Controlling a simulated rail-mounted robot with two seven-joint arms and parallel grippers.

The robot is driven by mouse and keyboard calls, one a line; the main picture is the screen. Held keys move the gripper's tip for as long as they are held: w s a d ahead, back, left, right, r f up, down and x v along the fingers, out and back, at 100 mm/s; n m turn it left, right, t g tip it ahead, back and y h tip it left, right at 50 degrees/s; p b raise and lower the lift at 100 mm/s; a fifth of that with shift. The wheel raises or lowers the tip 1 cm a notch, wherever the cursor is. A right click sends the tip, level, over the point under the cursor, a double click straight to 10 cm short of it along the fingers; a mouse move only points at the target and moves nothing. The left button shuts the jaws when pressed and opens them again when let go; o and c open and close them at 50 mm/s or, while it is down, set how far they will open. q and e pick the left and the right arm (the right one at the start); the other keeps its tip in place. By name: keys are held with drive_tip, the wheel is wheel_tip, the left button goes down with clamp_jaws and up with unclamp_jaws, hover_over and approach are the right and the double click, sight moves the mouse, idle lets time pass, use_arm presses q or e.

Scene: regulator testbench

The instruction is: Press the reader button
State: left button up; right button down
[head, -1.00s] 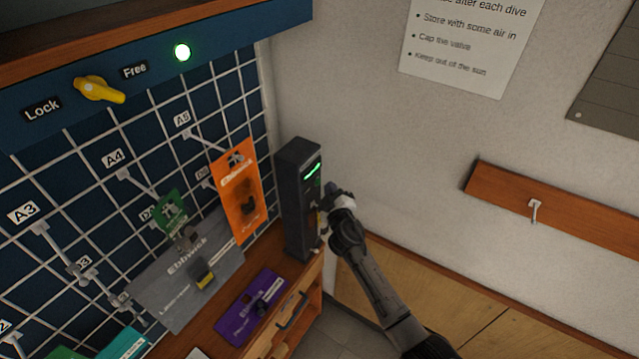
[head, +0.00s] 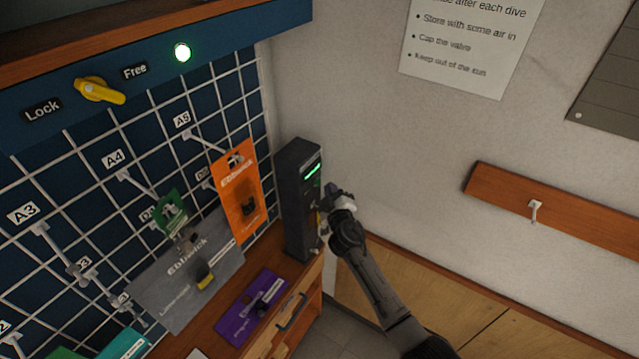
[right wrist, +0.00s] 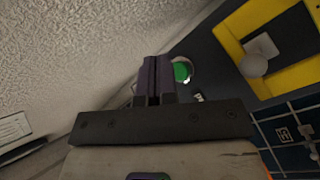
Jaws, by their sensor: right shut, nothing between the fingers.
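The reader (head: 297,200) is a dark upright box with a lit green strip, standing on the wooden ledge against the wall corner. In the right wrist view its dark face shows a round green button (right wrist: 182,71) in a pale ring and a yellow-framed area (right wrist: 285,45). My right gripper (head: 326,200) is shut and empty at the reader's right side. In the right wrist view the shut fingertips (right wrist: 155,62) lie just left of the green button; I cannot tell whether they touch the reader. My left gripper is not in view.
A pegboard grid (head: 95,155) with hanging packages, including an orange one (head: 238,190), fills the left. A purple package (head: 250,308) lies on the ledge.

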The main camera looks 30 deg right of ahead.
idle(0.8)
drive_tip(key=shift+w, duration=0.15)
drive_tip(key=shift+w+a+b, duration=0.2)
drive_tip(key=shift+b, duration=0.2)
